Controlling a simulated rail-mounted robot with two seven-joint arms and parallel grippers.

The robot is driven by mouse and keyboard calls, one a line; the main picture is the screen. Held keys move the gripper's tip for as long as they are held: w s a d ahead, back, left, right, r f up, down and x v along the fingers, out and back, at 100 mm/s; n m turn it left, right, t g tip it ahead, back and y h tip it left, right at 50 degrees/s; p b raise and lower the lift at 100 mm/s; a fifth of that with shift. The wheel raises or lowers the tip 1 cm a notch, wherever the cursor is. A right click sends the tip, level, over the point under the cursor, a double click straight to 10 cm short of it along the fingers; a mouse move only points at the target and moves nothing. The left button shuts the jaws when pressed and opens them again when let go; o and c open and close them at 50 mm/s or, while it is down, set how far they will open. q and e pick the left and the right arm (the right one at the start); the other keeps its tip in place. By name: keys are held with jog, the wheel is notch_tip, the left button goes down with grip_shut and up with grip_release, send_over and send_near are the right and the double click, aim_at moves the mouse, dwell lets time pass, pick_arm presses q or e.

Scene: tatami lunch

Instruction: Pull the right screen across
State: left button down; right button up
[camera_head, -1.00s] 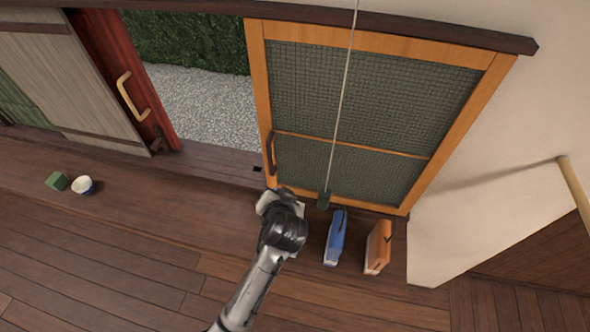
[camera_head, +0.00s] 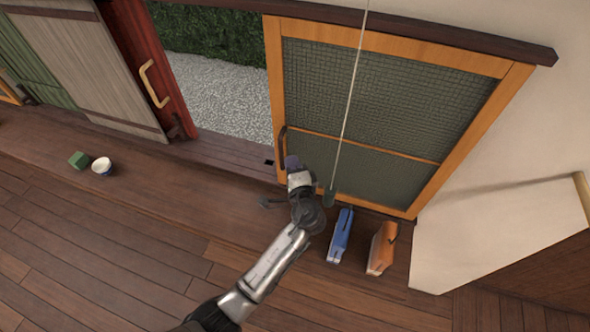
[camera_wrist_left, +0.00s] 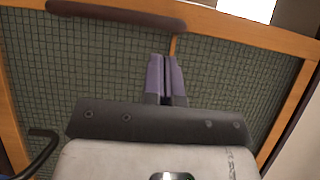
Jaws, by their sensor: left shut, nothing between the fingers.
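The right screen (camera_head: 375,105) has an orange wooden frame with dark green mesh and stands upright at the right of the opening. Its dark brown handle (camera_head: 282,147) is on the left frame post, low down. The handle also shows as a brown bar at the top of the left wrist view (camera_wrist_left: 115,14). My left gripper (camera_head: 292,162) is shut and empty, in front of the screen's lower left corner, just right of the handle. Its purple fingertips (camera_wrist_left: 165,75) point at the mesh. I cannot tell whether they touch the screen. My right gripper is out of view.
A blue carton (camera_head: 340,236) and an orange carton (camera_head: 382,249) stand before the screen. A cord with a dark weight (camera_head: 329,198) hangs in front of it. A red post (camera_head: 145,70) with a tan handle bounds the opening's left. A green block (camera_head: 78,160) and bowl (camera_head: 101,166) sit left.

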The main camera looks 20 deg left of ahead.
pick_arm(q)
jog(key=shift+p+x, duration=0.3)
jog(key=shift+x, duration=2.15)
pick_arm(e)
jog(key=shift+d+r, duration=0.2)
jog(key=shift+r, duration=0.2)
